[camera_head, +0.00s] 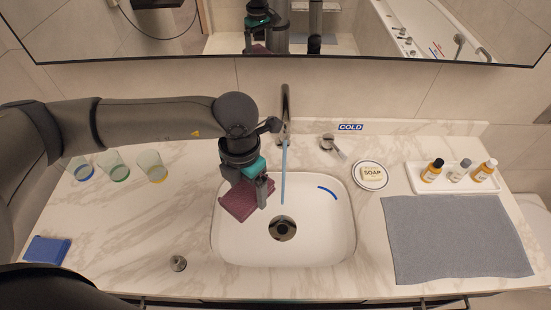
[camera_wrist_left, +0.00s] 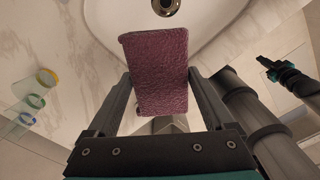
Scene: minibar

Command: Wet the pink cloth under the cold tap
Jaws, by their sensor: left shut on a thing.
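The pink cloth (camera_head: 238,203), a dark pink folded pad, is held in my left gripper (camera_head: 262,190) above the left part of the white basin (camera_head: 325,240). In the left wrist view the cloth (camera_wrist_left: 160,85) sits between the two fingers, which are shut on it. The tap spout (camera_head: 285,105) stands behind the basin, and a thin blue stream (camera_head: 284,172) runs down from it. The cloth is left of the stream, apart from it in the picture. The cold tap lever (camera_head: 333,146) is right of the spout, by the COLD label (camera_head: 351,127). My right gripper does not show.
A soap dish (camera_head: 370,185), a white tray (camera_head: 418,184) of small bottles and a grey mat (camera_head: 455,240) lie right of the basin. Several glasses (camera_head: 118,172) and a blue cloth (camera_head: 46,250) are at left. A metal knob (camera_head: 178,263) stands front left. A mirror hangs behind.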

